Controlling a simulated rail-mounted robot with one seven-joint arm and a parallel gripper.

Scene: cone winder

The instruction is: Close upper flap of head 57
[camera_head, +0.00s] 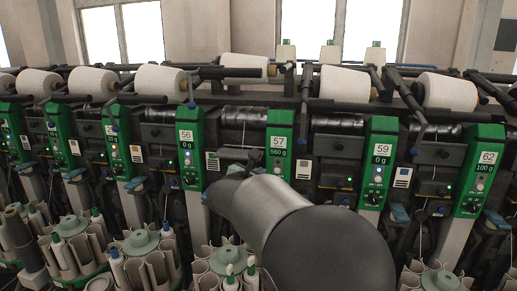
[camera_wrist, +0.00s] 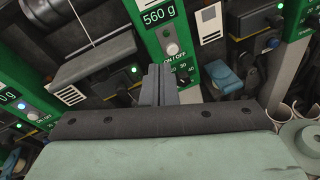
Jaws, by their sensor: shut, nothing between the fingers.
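The green panel of head 57 (camera_head: 277,140) reads 560 g in the head view. It also shows in the wrist view (camera_wrist: 160,22), with an ON/OFF button and a dial. My gripper (camera_wrist: 160,72) has its two grey fingers together and empty, pointing at the lower part of this panel by the dial. I cannot tell whether they touch it. In the head view my arm hides the fingers and the area below the panel. A dark flat cover (camera_wrist: 95,62) with a thread across it lies left of the panel; I cannot tell if it is the upper flap.
Panel 56 (camera_head: 188,150) stands to the left and panel 59 (camera_head: 379,160) to the right. White yarn cones (camera_head: 345,83) lie along the top. Upright tubes (camera_head: 145,260) crowd the lower front. A blue lever (camera_wrist: 222,77) sits right of my fingers.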

